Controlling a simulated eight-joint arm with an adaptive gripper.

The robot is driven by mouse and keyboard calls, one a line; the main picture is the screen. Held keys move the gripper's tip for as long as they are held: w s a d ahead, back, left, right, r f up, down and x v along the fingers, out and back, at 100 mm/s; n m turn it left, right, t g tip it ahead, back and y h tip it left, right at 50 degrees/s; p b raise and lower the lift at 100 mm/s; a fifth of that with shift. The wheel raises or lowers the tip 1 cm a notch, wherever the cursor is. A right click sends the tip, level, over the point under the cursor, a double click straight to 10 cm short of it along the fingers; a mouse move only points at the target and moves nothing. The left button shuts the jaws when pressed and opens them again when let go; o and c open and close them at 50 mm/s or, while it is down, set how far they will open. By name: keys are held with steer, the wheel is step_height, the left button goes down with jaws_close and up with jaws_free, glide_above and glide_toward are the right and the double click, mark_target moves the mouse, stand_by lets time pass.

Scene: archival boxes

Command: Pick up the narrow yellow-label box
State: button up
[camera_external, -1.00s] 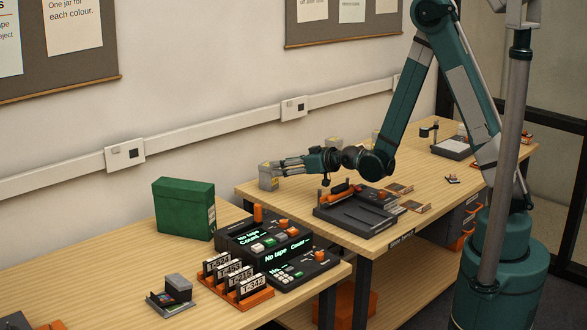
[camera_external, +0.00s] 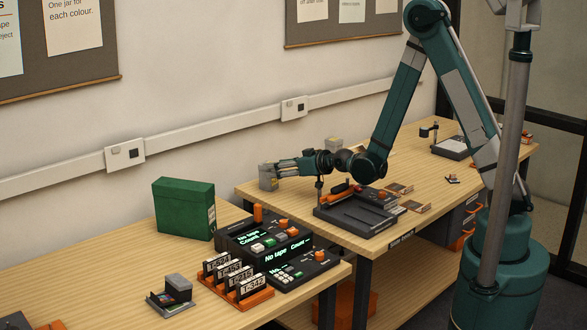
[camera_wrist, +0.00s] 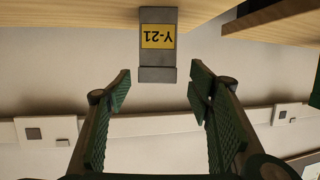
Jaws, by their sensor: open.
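The narrow yellow-label box (camera_external: 268,184) is a small grey box standing upright near the back-left corner of the far table. In the wrist view the grey box (camera_wrist: 158,73) appears upside down, with a yellow label reading Y-21. My gripper (camera_wrist: 160,76) is open, with its two green fingers spread wider than the box. The lower end of the box in that view lies between the fingertips, with a gap on each side. In the external view my gripper (camera_external: 281,167) is level and points left, its tips close to the box. Contact cannot be told there.
A second grey box (camera_external: 335,143) stands behind my wrist near the wall. A dark tray device (camera_external: 358,215) with an orange part lies under and in front of my forearm. A green box (camera_external: 184,208) and label printers stand on the near table. The wall is close behind.

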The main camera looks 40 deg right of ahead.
steer(key=shift+b+x, duration=0.65)
steer(key=shift+x, duration=1.95)
steer(key=shift+d+r, duration=0.1)
steer(key=shift+d, duration=0.05)
steer(key=c, duration=1.1)
steer(key=shift+r, duration=0.1)
steer(key=shift+r+p, duration=1.3)
steer(key=shift+r, duration=3.6)
